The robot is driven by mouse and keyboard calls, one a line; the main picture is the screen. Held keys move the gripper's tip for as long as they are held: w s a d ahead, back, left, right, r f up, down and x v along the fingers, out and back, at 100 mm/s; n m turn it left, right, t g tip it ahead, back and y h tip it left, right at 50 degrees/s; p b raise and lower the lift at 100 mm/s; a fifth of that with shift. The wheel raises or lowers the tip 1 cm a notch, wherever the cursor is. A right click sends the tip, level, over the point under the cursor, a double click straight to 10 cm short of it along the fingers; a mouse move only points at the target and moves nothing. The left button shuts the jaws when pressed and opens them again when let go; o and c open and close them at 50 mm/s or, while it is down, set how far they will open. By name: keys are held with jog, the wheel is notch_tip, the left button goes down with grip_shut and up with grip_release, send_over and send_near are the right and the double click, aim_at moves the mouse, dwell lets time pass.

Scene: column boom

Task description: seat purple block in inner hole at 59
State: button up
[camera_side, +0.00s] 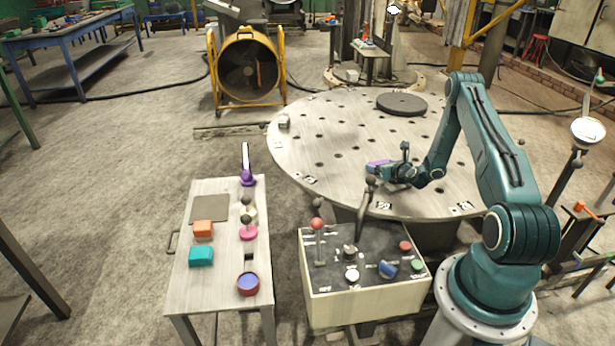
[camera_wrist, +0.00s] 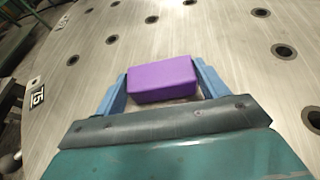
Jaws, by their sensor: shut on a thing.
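The purple block (camera_wrist: 162,78) is between the two blue fingers of my gripper (camera_wrist: 160,88) in the wrist view. I cannot tell whether the block touches the table top. The round table has rings of dark holes; several holes show ahead of the block in the wrist view, one of them a hole (camera_wrist: 152,19) beyond it. Any hole under the block is hidden.
A dark disc (camera_side: 402,104) lies on the table's far side and a small grey block (camera_side: 284,122) near its left edge. A control box (camera_side: 362,290) with levers stands in front. A side table (camera_side: 185,290) holds an orange block (camera_side: 203,230) and a teal block (camera_side: 201,256).

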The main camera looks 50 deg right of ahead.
jog(key=shift+r, duration=0.15)
jog(key=o, duration=0.7)
jog(key=shift+r, duration=3.7)
jog(key=shift+f, duration=0.1)
